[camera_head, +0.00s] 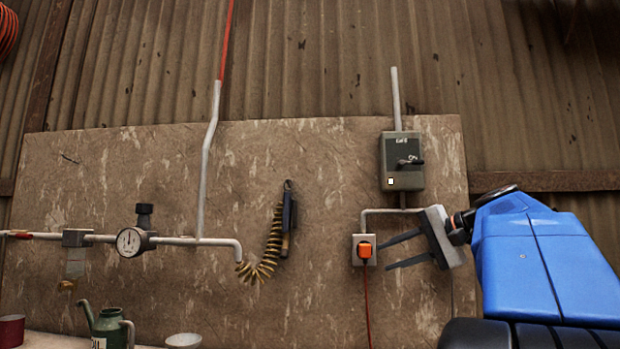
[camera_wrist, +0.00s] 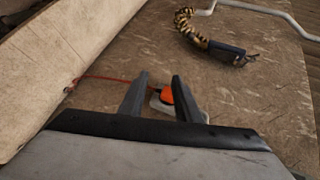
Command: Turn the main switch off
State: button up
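The main switch (camera_head: 402,161) is a grey box on the wall board at the upper right, with a dark rotary handle (camera_head: 411,162) pointing sideways to the right and a small lit square at its lower left. My gripper (camera_head: 386,253) is below the switch, to the right of the socket, its two fingers apart and pointing left. Nothing shows between the fingers. In the wrist view my gripper (camera_wrist: 158,92) has its fingers apart, with an orange plug (camera_wrist: 167,95) in the socket behind them. The switch is not in the wrist view.
The socket with the orange plug (camera_head: 366,248) and its red cable is close to my fingertips. A pipe (camera_head: 390,211) links socket and switch. A coiled hose (camera_head: 262,250) with a dark tool (camera_head: 288,215) hangs left. A pressure gauge (camera_head: 131,242) and green can (camera_head: 108,328) are further left.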

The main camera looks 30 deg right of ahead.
jog(key=s+d+r+m+t, duration=0.1)
jog(key=s+d+r+t, duration=0.35)
jog(key=d+r, duration=0.75)
jog(key=t, duration=0.2)
send_near(420, 162)
jog(key=shift+g, duration=0.25)
jog(key=x, duration=0.9)
jog(key=shift+r, duration=0.2)
grip_shut()
